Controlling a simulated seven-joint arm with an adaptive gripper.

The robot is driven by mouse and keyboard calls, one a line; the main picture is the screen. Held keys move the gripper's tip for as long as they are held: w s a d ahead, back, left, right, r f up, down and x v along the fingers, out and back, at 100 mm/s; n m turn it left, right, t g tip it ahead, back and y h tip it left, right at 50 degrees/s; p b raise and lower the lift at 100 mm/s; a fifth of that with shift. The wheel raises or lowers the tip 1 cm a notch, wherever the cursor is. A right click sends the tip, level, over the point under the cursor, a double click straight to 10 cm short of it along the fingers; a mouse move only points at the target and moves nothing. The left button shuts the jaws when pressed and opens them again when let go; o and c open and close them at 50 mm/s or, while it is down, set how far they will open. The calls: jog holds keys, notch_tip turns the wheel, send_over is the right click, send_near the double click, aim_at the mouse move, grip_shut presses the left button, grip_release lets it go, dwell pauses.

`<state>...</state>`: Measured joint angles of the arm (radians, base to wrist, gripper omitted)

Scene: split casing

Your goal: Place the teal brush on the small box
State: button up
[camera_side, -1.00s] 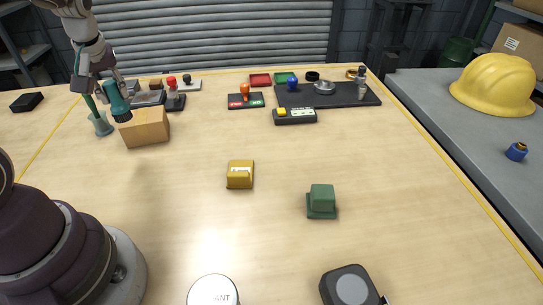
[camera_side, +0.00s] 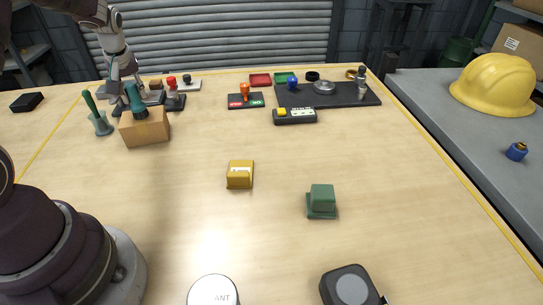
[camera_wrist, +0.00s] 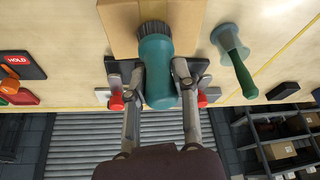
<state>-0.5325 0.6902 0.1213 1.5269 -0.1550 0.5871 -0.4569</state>
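The teal brush (camera_side: 136,101) is upright with a slight tilt, its dark bristle end down at the top of the small cardboard box (camera_side: 147,134). I cannot tell whether the bristles touch the box. In the wrist view the brush (camera_wrist: 157,72) lies between the two fingers of my gripper (camera_wrist: 159,75), bristles over the box (camera_wrist: 119,22). The fingers appear to press on both sides of its handle. In the side view my gripper (camera_side: 126,86) is above the box, partly behind the brush.
A green-handled tool in a pale teal base (camera_side: 101,122) stands just left of the box. Red- and black-topped stamps (camera_side: 173,93) stand close behind it. A yellow block (camera_side: 240,175) and a green block (camera_side: 321,201) stand farther forward. The middle of the table is mostly clear.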

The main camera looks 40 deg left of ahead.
jog(key=o, duration=0.4)
jog(key=v, duration=1.3)
jog(key=s+d+m+t+h, duration=0.2)
jog(key=s+d+m, duration=0.2)
jog(key=d, duration=0.6)
jog(key=s+d+m+t+h, duration=0.1)
jog(key=s+d+m, duration=0.3)
jog(key=d+m, duration=0.5)
jog(key=shift+s+d+f+t+h, duration=0.3)
jog(key=shift+d+f+t+h, duration=0.1)
jog(key=shift+d+h, duration=0.2)
jog(key=shift+a, duration=0.1)
